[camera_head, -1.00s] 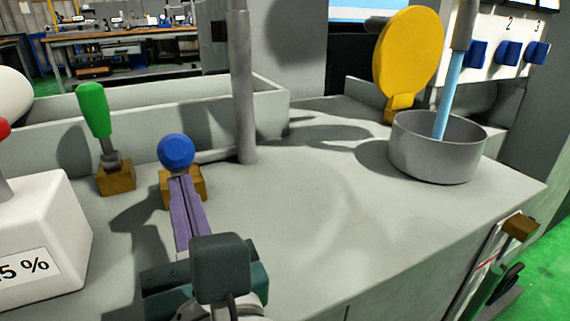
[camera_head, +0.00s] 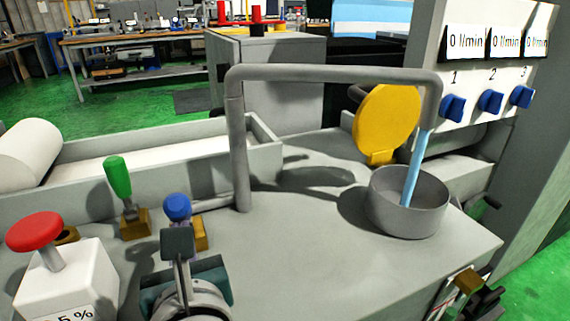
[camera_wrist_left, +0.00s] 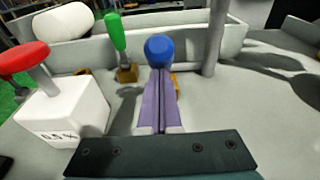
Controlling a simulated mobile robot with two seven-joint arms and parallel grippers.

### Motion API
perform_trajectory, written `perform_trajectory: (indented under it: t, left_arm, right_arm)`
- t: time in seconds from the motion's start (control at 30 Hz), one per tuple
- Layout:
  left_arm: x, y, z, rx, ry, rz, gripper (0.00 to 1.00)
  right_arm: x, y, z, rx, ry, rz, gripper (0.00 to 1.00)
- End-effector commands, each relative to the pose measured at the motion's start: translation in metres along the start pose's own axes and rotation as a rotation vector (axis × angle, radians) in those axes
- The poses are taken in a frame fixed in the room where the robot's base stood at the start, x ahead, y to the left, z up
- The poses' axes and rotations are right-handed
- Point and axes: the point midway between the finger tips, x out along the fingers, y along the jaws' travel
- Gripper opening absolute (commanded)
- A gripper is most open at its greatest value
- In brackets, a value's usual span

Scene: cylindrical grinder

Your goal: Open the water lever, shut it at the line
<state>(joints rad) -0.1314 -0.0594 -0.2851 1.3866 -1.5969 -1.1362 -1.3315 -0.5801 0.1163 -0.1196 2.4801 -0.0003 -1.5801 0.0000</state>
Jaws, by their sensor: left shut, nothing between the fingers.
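The blue-knobbed lever (camera_head: 178,207) stands on a brass-coloured block behind my left gripper. In the left wrist view the blue knob (camera_wrist_left: 158,50) is right at the tips of my shut, empty purple fingers (camera_wrist_left: 158,74); I cannot tell whether they touch. In the head view the fingers are hidden behind my wrist. Light-blue water (camera_head: 413,168) runs from the bent grey pipe (camera_head: 330,74) into the round grey cup (camera_head: 408,205). The level inside is hidden. A white plate with a red line (camera_head: 448,302) is at the lower right.
A green-handled lever (camera_head: 118,178) and a white box with a red button (camera_head: 35,231) stand left of the blue knob. A yellow disc (camera_head: 388,125) stands behind the cup. Blue numbered knobs (camera_head: 490,101) sit on the right panel. The middle bench top is clear.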

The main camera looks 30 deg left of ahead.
Motion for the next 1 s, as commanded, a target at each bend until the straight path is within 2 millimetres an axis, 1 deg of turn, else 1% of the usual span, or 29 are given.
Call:
perform_trajectory:
  t: [0.03,0.2,0.3,0.4,0.5,0.6,0.8,1.0]
  left_arm:
    - [0.0,0.0,0.023,-0.001,0.032,0.001,0.0]
    - [0.01,0.001,0.039,-0.002,0.169,0.002,0.0]
    - [0.018,0.0,0.047,-0.002,0.252,0.002,0.0]
    - [0.025,0.001,0.053,-0.001,0.332,0.002,0.0]
    - [0.033,0.0,0.057,-0.002,0.407,0.001,0.0]
    - [0.041,0.0,0.059,-0.003,0.472,0.001,0.0]
    - [0.051,0.0,0.06,0.002,0.492,0.0,0.0]
    - [0.056,0.0,0.061,0.001,0.49,0.0,0.0]
  right_arm:
    - [-0.029,0.001,-0.009,0.0,0.0,0.0,0.0]
    - [-0.076,0.002,-0.024,0.0,0.0,0.0,0.0]
    - [-0.101,0.003,-0.032,-0.001,0.0,0.0,0.0]
    - [-0.122,0.004,-0.039,-0.001,0.0,0.0,0.0]
    - [-0.137,0.005,-0.044,-0.002,0.0,0.0,0.0]
    - [-0.146,0.005,-0.046,-0.004,-0.001,0.002,0.0]
    - [-0.155,0.006,-0.049,-0.006,-0.001,0.004,0.0]
    - [-0.159,0.006,-0.05,-0.006,-0.001,0.004,0.0]
